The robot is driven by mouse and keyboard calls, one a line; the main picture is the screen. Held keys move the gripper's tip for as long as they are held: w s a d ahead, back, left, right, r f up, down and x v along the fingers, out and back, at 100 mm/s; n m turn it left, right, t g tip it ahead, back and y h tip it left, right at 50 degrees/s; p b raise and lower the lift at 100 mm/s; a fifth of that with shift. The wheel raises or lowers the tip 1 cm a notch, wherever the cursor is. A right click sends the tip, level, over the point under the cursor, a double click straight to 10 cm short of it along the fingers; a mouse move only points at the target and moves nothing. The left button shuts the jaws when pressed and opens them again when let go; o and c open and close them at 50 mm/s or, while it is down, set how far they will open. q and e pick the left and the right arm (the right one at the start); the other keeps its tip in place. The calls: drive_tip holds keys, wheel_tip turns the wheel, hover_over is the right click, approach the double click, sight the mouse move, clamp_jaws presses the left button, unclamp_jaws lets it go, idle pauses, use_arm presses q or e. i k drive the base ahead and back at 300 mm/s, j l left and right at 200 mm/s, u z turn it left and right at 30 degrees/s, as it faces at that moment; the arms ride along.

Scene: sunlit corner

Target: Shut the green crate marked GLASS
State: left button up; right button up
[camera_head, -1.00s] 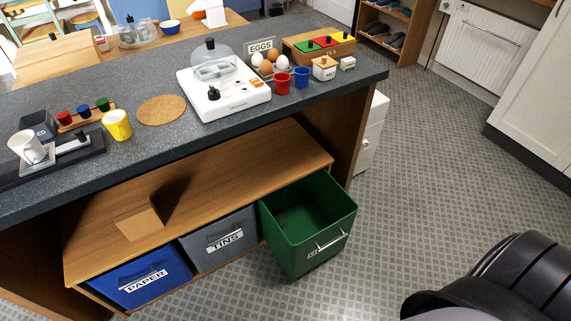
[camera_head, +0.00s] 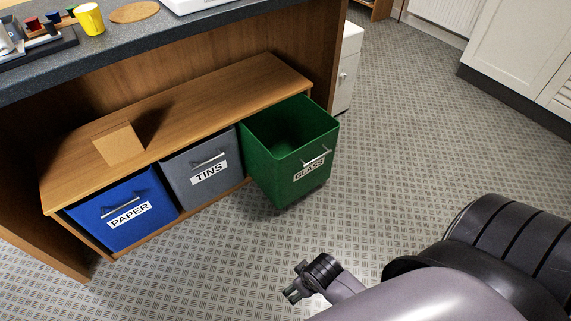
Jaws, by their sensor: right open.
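The green crate (camera_head: 289,150) marked GLASS is pulled out from the right end of the low wooden unit. It looks empty inside, and its front carries a silver bar handle (camera_head: 318,158) and a white label. My right gripper (camera_head: 291,293) is low in front of the crate, over the floor and apart from it. It is open and nothing shows in it. My left gripper is not in view.
The blue PAPER crate (camera_head: 122,212) and grey TINS crate (camera_head: 203,172) sit pushed into the wooden unit (camera_head: 200,95). Clear patterned floor (camera_head: 390,150) lies right of the crate. The counter (camera_head: 130,40) overhangs behind.

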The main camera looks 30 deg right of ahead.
sight(302, 137)
drive_tip(key=z, duration=1.2)
